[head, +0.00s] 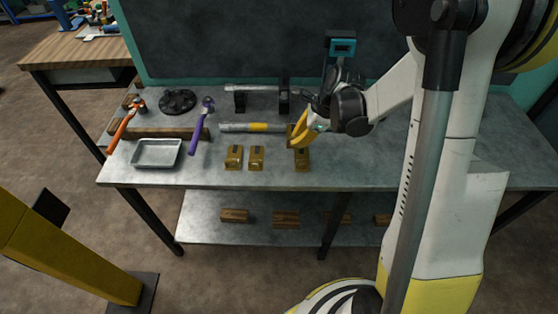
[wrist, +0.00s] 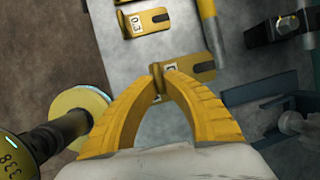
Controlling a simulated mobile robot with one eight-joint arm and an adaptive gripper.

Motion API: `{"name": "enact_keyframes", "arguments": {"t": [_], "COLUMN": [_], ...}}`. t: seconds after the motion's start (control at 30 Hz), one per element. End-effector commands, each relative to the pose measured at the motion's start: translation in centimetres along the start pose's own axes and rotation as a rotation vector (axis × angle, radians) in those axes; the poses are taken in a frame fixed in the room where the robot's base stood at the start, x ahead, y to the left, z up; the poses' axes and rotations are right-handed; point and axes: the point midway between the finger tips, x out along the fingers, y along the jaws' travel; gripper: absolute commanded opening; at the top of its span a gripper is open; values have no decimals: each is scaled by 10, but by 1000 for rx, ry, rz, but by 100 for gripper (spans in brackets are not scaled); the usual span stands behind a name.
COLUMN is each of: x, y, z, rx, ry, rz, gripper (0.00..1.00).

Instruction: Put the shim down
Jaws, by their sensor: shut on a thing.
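My gripper (head: 297,145) has yellow fingers that are shut on the upright tab of a brass-coloured shim (head: 302,161). In the wrist view, the fingertips (wrist: 157,70) meet at the tab, and the shim's flat plate (wrist: 190,69) reaches out to the right beyond them. The fingers hide part of this shim and most of its label. It is level with or just above the grey bench top; I cannot tell whether it touches. Two similar shims stand to its left, one (head: 234,158) and another (head: 256,158). The nearer one in the wrist view (wrist: 143,24) is marked 0.3.
A grey bar with a yellow band (head: 258,127) lies behind the shims. A metal tray (head: 157,153), a purple-handled tool (head: 196,136) and an orange-handled tool (head: 125,125) are on the left. A teal-topped device (head: 342,46) stands behind my gripper. Bench (head: 225,178) front is clear.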

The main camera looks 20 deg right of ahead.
Motion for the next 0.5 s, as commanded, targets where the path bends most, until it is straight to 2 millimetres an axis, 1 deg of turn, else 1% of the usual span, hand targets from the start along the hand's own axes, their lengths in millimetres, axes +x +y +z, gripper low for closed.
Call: {"name": "enact_keyframes", "arguments": {"t": [0.03, 0.1, 0.23, 0.37, 0.5], "x": [15, 26, 39, 44, 62], "y": [6, 12, 18, 20, 23], "z": [8, 17, 28, 31, 23], "rx": [-6, -5, -2, 0, 1], "ry": [-1, -1, -1, -1, -1], "rz": [1, 1, 0, -1, -1], "gripper": [0, 0, 0, 0, 0]}}
